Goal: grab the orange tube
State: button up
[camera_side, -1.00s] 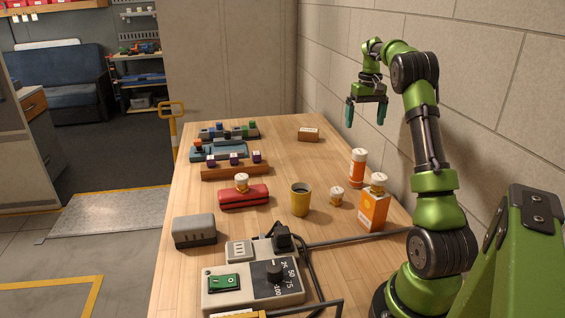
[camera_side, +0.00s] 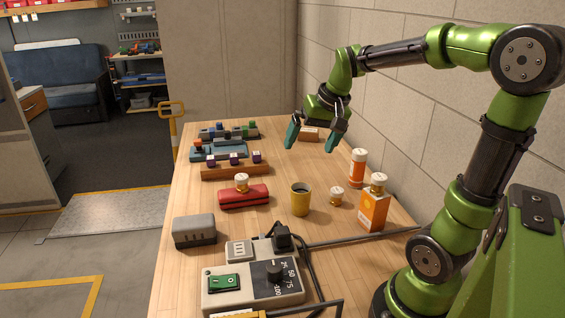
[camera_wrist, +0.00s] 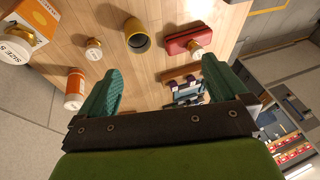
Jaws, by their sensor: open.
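The orange tube (camera_side: 358,169) stands upright on the table near the wall, with a white cap on top. It also shows in the wrist view (camera_wrist: 75,90), to the left of my gripper's left finger. My gripper (camera_side: 313,142) is open and empty in the air above the table, up and to the left of the tube in the side view. Its two teal fingers are spread apart in the wrist view (camera_wrist: 160,85). Nothing is between them.
An orange box (camera_side: 374,210) with a white-capped item on top stands in front of the tube. A small white-capped jar (camera_side: 336,196) and a yellow cup (camera_side: 300,200) are nearby. A red case (camera_side: 243,197) and a control box (camera_side: 252,288) with cables lie further left and front.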

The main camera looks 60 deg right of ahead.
jog(key=s+a+n+t+y, duration=0.1)
jog(key=s+a, duration=0.2)
jog(key=a, duration=0.4)
jog(key=s+a+f+n+t, duration=0.1)
jog(key=s+a+n, duration=0.1)
jog(key=s+a, duration=0.2)
jog(key=a, duration=0.3)
jog(key=shift+s+a+f+y, duration=0.15)
jog(key=shift+a+y, duration=0.05)
jog(key=shift+y, duration=0.2)
jog(key=shift+s+a+r+n+t, duration=0.2)
jog(key=shift+s+a+r+n, duration=0.1)
jog(key=shift+a, duration=0.2)
jog(key=shift+s+a+r+n+t, duration=0.2)
jog(key=shift+a+r+n, duration=0.1)
jog(key=shift+a, duration=0.15)
jog(key=shift+c, duration=1.1)
jog(key=shift+a, duration=0.1)
jog(key=shift+c, duration=0.7)
